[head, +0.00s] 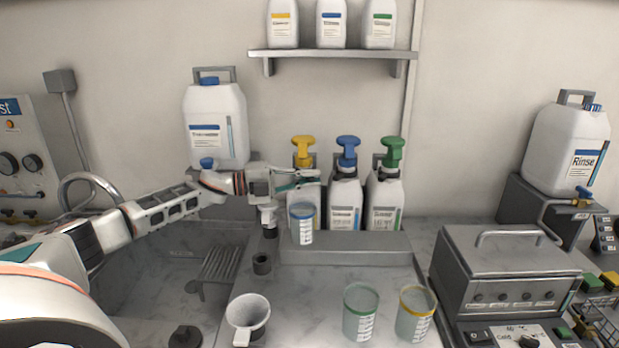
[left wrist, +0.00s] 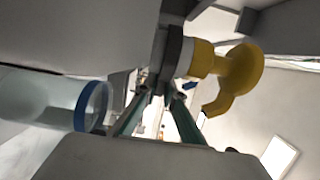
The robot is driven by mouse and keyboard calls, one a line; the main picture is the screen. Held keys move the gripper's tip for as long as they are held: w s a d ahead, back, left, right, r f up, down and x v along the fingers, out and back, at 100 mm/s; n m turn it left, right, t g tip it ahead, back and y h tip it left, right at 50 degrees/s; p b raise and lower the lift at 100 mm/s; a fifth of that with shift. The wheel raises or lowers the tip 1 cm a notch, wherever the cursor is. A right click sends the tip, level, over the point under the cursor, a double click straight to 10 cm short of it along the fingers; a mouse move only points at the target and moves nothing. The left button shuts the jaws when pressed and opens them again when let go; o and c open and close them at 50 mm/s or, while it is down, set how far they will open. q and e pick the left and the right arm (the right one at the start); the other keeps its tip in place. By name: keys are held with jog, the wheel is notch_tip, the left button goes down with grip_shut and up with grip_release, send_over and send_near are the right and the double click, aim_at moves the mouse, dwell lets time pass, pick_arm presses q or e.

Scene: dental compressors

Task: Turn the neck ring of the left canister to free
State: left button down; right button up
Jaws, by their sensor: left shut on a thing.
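The left canister (head: 309,196) is white with a yellow pump head (head: 303,143) and stands at the left of a row of three. The pump head also shows in the left wrist view (left wrist: 238,68). My left gripper (head: 308,177) reaches in from the left at the canister's neck. In the left wrist view its fingers (left wrist: 160,98) are closed on the dark grey neck ring (left wrist: 173,58) below the yellow collar. The ring is mostly hidden in the head view, and its turn position cannot be told. My right gripper is in neither view.
A blue-rimmed cup (head: 302,228) stands close under my left gripper. Blue-headed (head: 345,190) and green-headed (head: 384,190) canisters stand to the right. A white funnel cup (head: 248,315), a green-rimmed cup (head: 361,315) and a yellow-rimmed cup (head: 414,318) are on the counter in front.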

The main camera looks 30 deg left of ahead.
pick_arm(q)
jog(key=p, duration=0.1)
jog(key=n+t+y, duration=0.1)
jog(key=p, duration=0.1)
jog(key=shift+w+d+r+y+p, duration=0.15)
jog(key=shift+w+d+y+p, duration=0.1)
jog(key=shift+y+p, duration=0.15)
jog(key=shift+w+n+t+y+p, duration=0.2)
jog(key=shift+n+t+y+p, duration=0.25)
jog(key=shift+n+t+y, duration=0.2)
jog(key=c, duration=2.1)
grip_release()
jog(key=shift+c, duration=0.2)
jog(key=shift+s+a+f, duration=0.25)
jog(key=shift+s, duration=0.05)
jog(key=v, duration=1.1)
jog(key=shift+s, duration=0.1)
